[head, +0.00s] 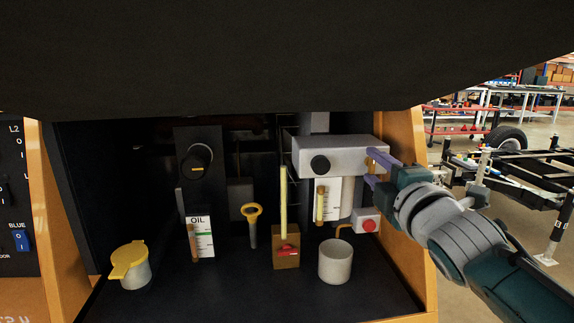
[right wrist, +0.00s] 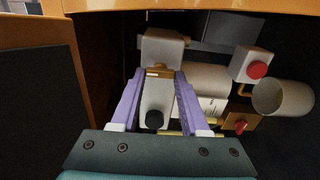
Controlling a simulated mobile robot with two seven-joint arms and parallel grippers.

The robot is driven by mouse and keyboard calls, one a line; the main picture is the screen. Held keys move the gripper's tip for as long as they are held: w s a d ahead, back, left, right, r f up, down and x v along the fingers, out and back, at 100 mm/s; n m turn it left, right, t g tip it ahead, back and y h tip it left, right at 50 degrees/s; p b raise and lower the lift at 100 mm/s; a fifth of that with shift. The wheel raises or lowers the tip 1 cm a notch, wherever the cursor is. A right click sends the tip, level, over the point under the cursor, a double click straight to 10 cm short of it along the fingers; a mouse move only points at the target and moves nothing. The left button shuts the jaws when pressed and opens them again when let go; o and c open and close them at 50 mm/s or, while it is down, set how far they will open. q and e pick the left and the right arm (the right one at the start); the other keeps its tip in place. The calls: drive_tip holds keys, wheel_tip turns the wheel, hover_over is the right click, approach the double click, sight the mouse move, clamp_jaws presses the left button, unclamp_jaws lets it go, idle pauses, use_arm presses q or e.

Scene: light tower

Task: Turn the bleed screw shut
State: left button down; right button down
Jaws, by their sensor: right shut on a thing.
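The bleed screw (right wrist: 158,72) shows in the right wrist view as a small brass-coloured piece with a pale mark, at the grey filter head (right wrist: 155,95). My right gripper (right wrist: 160,75) has its purple fingers closing in on the screw from both sides, and it is shut on it. In the head view the right gripper (head: 371,167) reaches in from the right to the right end of the grey filter head (head: 340,156), which has a black round knob on its front. The screw is mostly hidden there by the fingers. My left gripper is not in view.
Below the head stand a white cup (head: 336,262), a grey box with a red button (head: 366,221) and a brown block with a red lever (head: 286,250). A yellow-ringed dipstick (head: 252,213) and a yellow-capped filler (head: 130,265) are further left. The orange side wall (head: 407,245) is close to my right arm.

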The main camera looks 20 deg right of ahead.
drive_tip(key=shift+c, duration=2)
unclamp_jaws()
drive_tip(key=shift+s+a, duration=0.1)
drive_tip(key=shift+s, duration=0.4)
drive_tip(key=p+v, duration=0.1)
drive_tip(key=v, duration=0.8)
